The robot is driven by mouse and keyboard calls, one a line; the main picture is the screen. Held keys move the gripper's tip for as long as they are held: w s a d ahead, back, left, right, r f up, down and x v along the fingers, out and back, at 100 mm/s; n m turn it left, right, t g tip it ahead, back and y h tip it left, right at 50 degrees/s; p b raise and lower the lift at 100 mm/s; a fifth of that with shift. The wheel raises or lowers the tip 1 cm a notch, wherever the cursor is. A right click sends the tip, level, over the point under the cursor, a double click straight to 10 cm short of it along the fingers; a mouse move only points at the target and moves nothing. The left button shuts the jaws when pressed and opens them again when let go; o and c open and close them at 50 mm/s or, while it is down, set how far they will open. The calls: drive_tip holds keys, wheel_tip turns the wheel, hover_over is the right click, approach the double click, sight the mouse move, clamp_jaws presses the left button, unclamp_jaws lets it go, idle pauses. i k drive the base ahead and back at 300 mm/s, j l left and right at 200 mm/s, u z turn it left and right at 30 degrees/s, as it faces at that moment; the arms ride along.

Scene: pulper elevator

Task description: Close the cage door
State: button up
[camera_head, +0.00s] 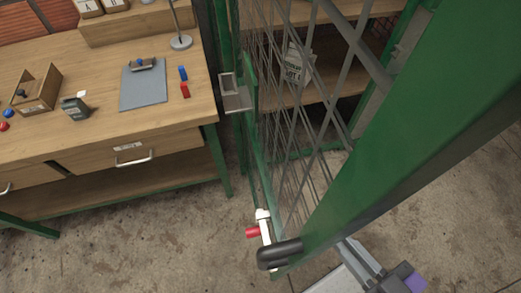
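The cage door (400,145) is a green frame with grey diamond mesh, swung open towards me and filling the right of the view. A black handle (281,253) and a white latch piece with a red knob (258,228) sit at its lower left in the picture. A grey metal bracket (236,96) is on the green cage post beside the workbench, apart from the latch. My gripper cannot be made out. Only grey and purple parts that appear to be mine show at the bottom right, partly hidden behind the door.
A wooden workbench (104,108) with a clipboard (142,88), small boxes and drawers stands at the left. Wooden shelves (313,58) with a labelled bag (298,62) show through the mesh. Bare concrete floor (150,245) lies in front of the bench.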

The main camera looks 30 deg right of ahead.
sight(458, 89)
drive_tip(key=j+u, duration=0.3)
drive_tip(key=j, duration=0.4)
drive_tip(key=j+u, duration=0.25)
drive_tip(key=j, duration=0.45)
